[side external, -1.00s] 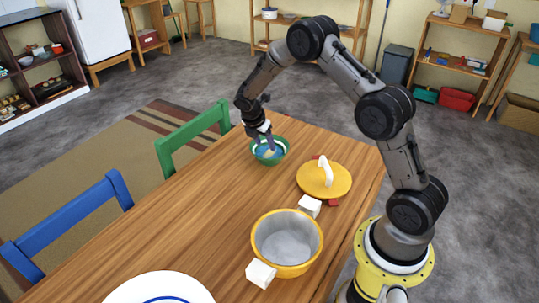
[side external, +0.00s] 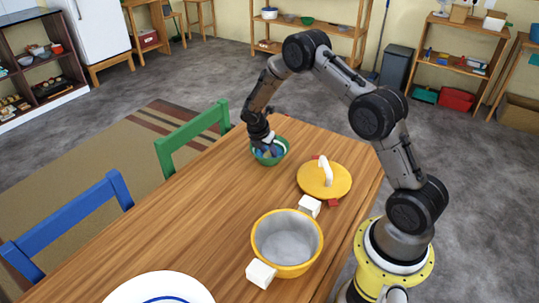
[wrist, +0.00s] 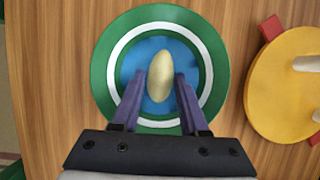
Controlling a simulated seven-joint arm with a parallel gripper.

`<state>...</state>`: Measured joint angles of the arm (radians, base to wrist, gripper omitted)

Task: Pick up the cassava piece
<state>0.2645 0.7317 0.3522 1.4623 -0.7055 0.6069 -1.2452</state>
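The cassava piece (wrist: 159,70) is a pale yellow, oblong lump lying in the green bowl (wrist: 103,75), which has a white ring and a blue inside. My gripper (wrist: 160,78) is open over the bowl, one purple finger on each side of the cassava piece. Small gaps seem to show between the fingers and the piece; contact cannot be told. In the side view the bowl (side external: 284,147) stands at the table's far end with my gripper (side external: 266,148) reaching into it. The cassava piece cannot be made out clearly there.
A yellow lid (side external: 313,181) with a white handle lies right of the bowl on the wooden table (side external: 200,215). A yellow pot (side external: 318,245) with white handles and a white plate (side external: 150,282) are nearer. Green (side external: 185,140) and blue (side external: 75,218) chairs stand at left.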

